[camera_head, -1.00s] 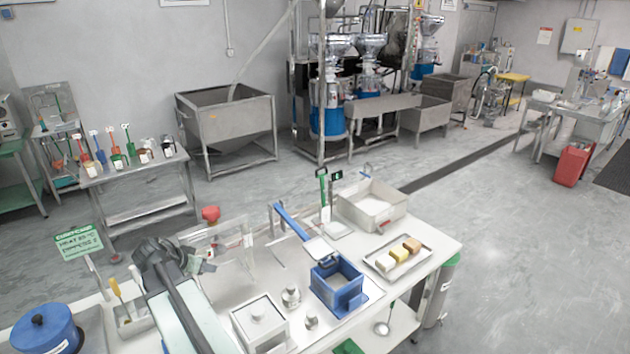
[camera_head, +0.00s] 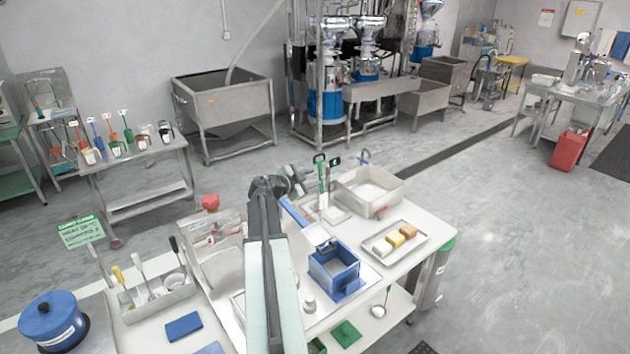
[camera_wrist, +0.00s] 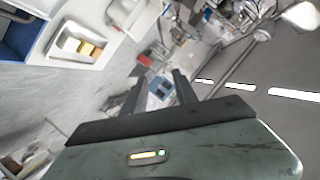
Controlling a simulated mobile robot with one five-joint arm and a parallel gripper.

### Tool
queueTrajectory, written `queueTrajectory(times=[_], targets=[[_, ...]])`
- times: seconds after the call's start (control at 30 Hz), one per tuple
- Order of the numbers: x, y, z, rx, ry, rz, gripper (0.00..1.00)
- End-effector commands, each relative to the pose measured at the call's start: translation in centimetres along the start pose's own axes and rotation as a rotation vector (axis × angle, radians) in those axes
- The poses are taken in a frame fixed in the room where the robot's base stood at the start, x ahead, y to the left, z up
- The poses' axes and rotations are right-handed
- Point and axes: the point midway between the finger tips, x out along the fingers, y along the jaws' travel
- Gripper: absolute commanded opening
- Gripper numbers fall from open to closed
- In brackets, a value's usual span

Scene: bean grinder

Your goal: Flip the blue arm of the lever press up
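The lever press's blue arm (camera_head: 294,212) slants down toward the front right in the head view, with a pale plate (camera_head: 317,235) at its near end. The plate sits just behind and above the blue open box (camera_head: 322,268) of the press. My gripper (camera_head: 292,181) is over the far end of the blue arm, and my arm hides part of the press. Whether it touches the blue arm cannot be told. In the wrist view my gripper's two dark fingers (camera_wrist: 159,88) are apart with nothing clearly between them. The blue arm is not clearly visible there.
Right of the press are a grey tub (camera_head: 386,207) and a tray of small blocks (camera_head: 418,250). A red knob (camera_head: 210,202) and a tool holder (camera_head: 160,298) are to the left.

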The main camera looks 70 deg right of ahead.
Motion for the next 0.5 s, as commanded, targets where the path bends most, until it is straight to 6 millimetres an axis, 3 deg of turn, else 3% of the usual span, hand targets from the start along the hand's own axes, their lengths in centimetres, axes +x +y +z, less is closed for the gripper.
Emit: queueTrajectory(times=[0.13, 0.37, 0.5], targets=[[2.3, 0.0, 0.2, -0.001, 0.000, 0.001, 0.34], [2.4, 0.0, 0.1, -0.002, -0.001, 0.000, 0.34], [2.3, 0.0, 0.1, -0.002, -0.001, 0.000, 0.01]])
